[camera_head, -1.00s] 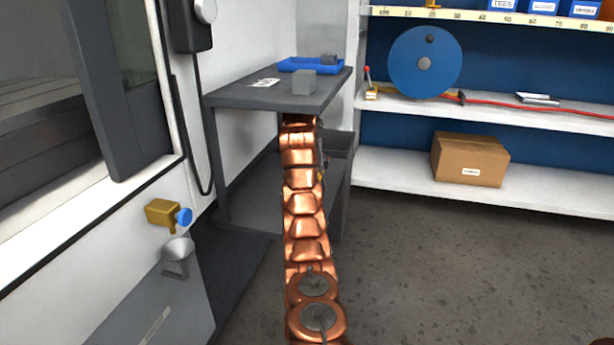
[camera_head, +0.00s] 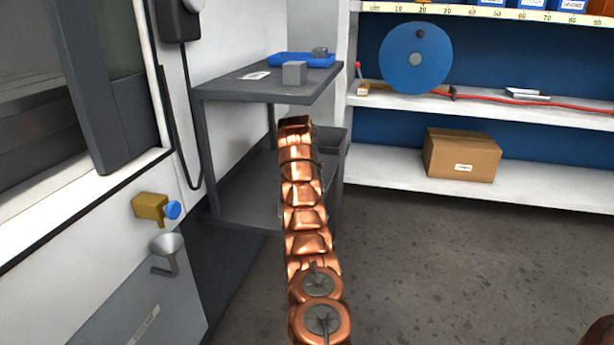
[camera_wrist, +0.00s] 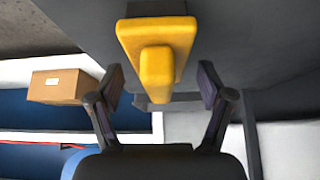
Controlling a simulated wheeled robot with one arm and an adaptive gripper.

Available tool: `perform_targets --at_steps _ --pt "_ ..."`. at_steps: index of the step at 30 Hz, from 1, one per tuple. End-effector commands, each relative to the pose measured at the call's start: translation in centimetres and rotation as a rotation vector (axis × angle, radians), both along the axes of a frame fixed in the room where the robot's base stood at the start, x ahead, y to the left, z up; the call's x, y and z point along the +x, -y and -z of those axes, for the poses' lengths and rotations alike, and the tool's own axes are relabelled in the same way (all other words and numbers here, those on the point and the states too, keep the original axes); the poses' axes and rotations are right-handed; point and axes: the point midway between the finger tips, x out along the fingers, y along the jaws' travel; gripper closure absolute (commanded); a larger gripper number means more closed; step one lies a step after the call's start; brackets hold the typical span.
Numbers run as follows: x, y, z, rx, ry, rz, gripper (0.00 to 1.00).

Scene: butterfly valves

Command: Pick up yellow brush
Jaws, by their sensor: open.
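The yellow brush (camera_wrist: 157,50) shows in the wrist view at top middle, as a thick yellow body with a narrower yellow part toward the camera. A dark block (camera_wrist: 157,8) adjoins its upper end. My gripper (camera_wrist: 160,84) is open, one finger on each side. The brush lies ahead between the finger lines; no contact is visible. In the head view my copper arm reaches toward the grey table's lower level, and both brush and gripper are hidden.
The grey table (camera_head: 235,85) has a top and a lower shelf (camera_head: 245,200). A blue tray (camera_head: 290,60) and a grey cube (camera_head: 294,73) sit on top. A cardboard box (camera_head: 462,155) is on the right shelving.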

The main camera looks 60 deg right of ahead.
Motion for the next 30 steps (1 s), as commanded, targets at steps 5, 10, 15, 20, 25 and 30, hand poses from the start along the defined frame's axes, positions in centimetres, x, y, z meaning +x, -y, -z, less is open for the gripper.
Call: perform_targets --at_steps 5,10,15,20,25,30 --pt "0.14 0.35 0.68 0.0 -0.001 -0.001 0.21" --pt "0.16 0.39 0.69 -0.001 0.0 -0.001 0.21" --pt "0.15 0.38 0.7 0.0 -0.001 -0.001 0.32" --pt "0.14 0.38 0.71 0.0 -0.001 -0.001 0.49" --pt "0.14 0.38 0.72 0.0 -0.001 -0.001 0.67" --pt "0.13 0.38 0.73 0.0 -0.001 -0.001 0.84"
